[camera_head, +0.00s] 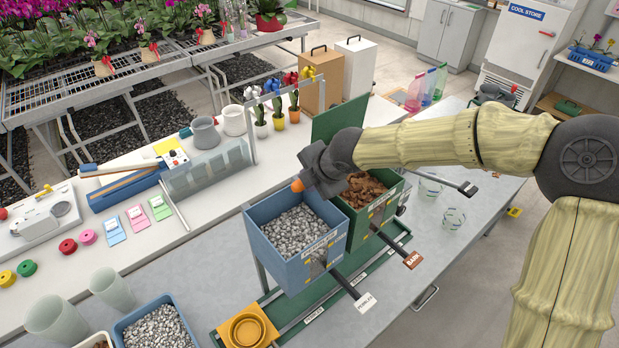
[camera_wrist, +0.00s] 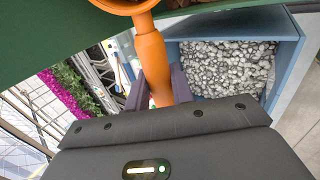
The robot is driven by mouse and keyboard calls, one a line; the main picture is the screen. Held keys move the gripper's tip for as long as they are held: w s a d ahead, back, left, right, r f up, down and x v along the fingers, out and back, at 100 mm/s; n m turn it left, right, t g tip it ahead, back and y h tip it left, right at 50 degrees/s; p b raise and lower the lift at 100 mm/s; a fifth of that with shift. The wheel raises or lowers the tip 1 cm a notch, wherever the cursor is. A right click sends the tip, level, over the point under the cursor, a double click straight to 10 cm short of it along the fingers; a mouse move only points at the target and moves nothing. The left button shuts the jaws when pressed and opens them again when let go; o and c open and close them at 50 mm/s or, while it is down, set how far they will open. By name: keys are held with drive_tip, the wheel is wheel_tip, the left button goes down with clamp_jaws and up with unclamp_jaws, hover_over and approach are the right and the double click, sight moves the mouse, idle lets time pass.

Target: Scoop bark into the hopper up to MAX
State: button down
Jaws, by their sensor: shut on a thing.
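My gripper (camera_head: 322,170) is above the two hoppers, near the edge between them. It is shut on the handle of an orange scoop (camera_wrist: 154,62), whose bowl is cut off at the top of the wrist view; its contents cannot be told. In the head view only a bit of orange (camera_head: 297,185) shows. The green hopper (camera_head: 356,243) with a BARK tag (camera_head: 413,260) holds brown bark (camera_head: 372,187), partly hidden by my gripper and arm. The blue hopper (camera_head: 277,252) beside it holds grey stones (camera_head: 300,230). I cannot make out the MAX mark.
A blue tray of grey stones (camera_head: 122,330) stands at the lower left, by a container with brown bits at the picture's edge. A yellow container (camera_head: 225,333) sits before the hoppers. A raised green panel (camera_head: 340,118) is behind the hoppers.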

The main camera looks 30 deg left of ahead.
drive_tip(key=shift+r, duration=0.1)
drive_tip(key=shift+s+a+f+y, duration=0.1)
drive_tip(key=shift+s+f+y, duration=0.2)
drive_tip(key=shift+f+y, duration=0.25)
drive_tip(key=shift+w, duration=0.1)
drive_tip(key=shift+r+y, duration=0.2)
drive_tip(key=shift+y, duration=0.05)
drive_tip(key=shift+w+f+t, duration=0.15)
drive_tip(key=shift+t, duration=0.15)
drive_tip(key=shift+d+b, duration=0.2)
drive_tip(key=shift+b, duration=0.2)
drive_tip(key=shift+b, duration=0.45)
